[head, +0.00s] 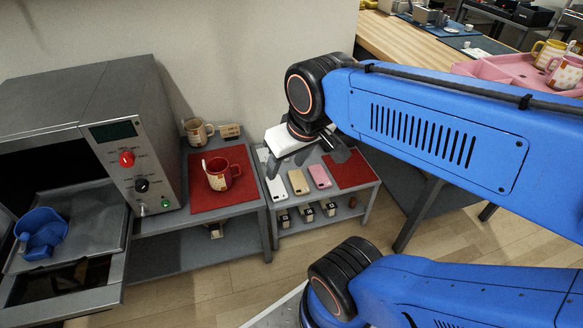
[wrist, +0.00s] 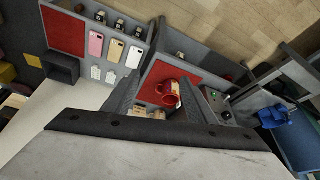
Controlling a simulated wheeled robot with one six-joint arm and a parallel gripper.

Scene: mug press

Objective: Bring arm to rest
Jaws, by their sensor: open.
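My gripper (head: 303,160) hangs in the middle of the head view, above the low grey stands. It is open and empty, and its fingers also show in the wrist view (wrist: 160,85). My blue arm reaches to it from the right. A red mug (head: 222,176) with a pale print stands upright on a red mat (head: 205,205), left of the gripper. In the wrist view the red mug (wrist: 170,92) shows between the fingers, well beyond them.
The grey press (head: 160,150) stands at left, its front tray (head: 85,230) out, with a blue object (head: 40,232) on it. A cream mug (head: 198,130) stands behind the mat. Several phone cases (head: 298,181) lie right. A pink tray (head: 500,70) with mugs stands at upper right.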

